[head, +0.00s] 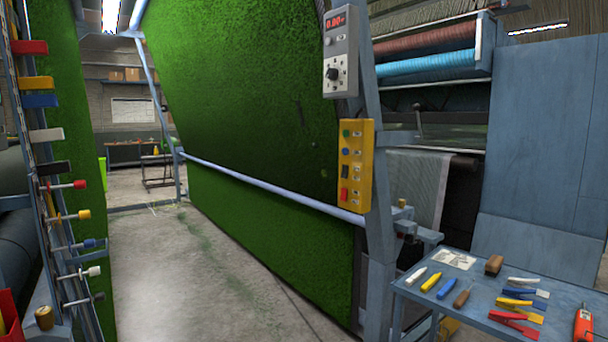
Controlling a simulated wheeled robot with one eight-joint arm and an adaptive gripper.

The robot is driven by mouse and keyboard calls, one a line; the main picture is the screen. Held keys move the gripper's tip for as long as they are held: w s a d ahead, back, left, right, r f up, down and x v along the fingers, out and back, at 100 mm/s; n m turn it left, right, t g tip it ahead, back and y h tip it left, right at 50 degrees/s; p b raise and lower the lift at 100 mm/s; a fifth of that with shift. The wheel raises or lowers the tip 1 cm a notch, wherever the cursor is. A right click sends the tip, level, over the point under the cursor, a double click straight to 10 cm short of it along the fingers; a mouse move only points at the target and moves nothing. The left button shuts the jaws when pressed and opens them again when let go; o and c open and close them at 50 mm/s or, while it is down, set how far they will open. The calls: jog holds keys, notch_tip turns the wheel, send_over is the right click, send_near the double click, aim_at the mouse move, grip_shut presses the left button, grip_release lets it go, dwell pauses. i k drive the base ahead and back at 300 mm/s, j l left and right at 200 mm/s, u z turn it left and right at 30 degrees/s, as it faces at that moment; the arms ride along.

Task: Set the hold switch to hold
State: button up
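A yellow control box (366,165) is mounted on the blue-grey post right of the turf sheet. My gripper is not in view.
A grey box with a red display and dial (334,74) hangs above. A blue tool table (455,290) stands at the lower right. A rack with coloured handles (75,186) stands at the left. The concrete floor (200,270) between is clear.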

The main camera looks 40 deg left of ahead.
aim_at(344, 195)
jog(key=u, duration=1.2)
